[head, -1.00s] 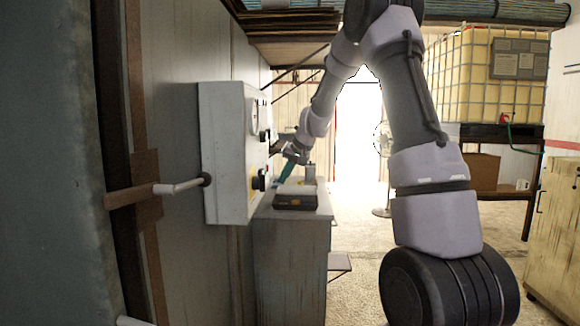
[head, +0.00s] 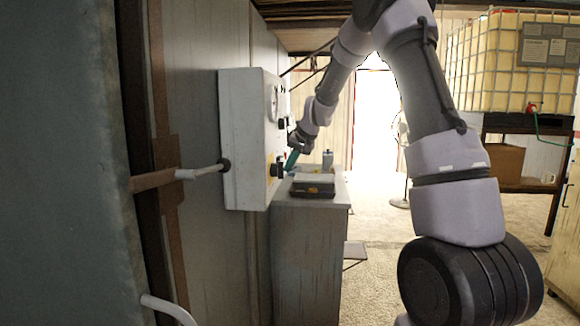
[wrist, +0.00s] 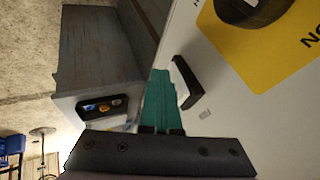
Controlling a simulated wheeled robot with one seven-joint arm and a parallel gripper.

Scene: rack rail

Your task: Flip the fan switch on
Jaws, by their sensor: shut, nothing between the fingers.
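A white control box (head: 243,140) hangs on the wall in the head view, with its controls on the side facing right. In the wrist view its white face (wrist: 222,110) carries a black bracket-shaped part (wrist: 188,82) and a dark round knob (wrist: 250,8) on a yellow plate (wrist: 285,40). No label legible here marks the fan switch. My gripper (head: 292,160) is at the lower part of this face. In the wrist view its teal fingers (wrist: 162,100) are shut and empty, just left of the black part. I cannot tell whether they touch it.
A grey cabinet (head: 305,260) stands below the box, with a black case (head: 313,188) and a bottle (head: 327,160) on top. A pipe handle (head: 200,172) sticks out at left. A caged yellow tank (head: 490,75) stands at back right.

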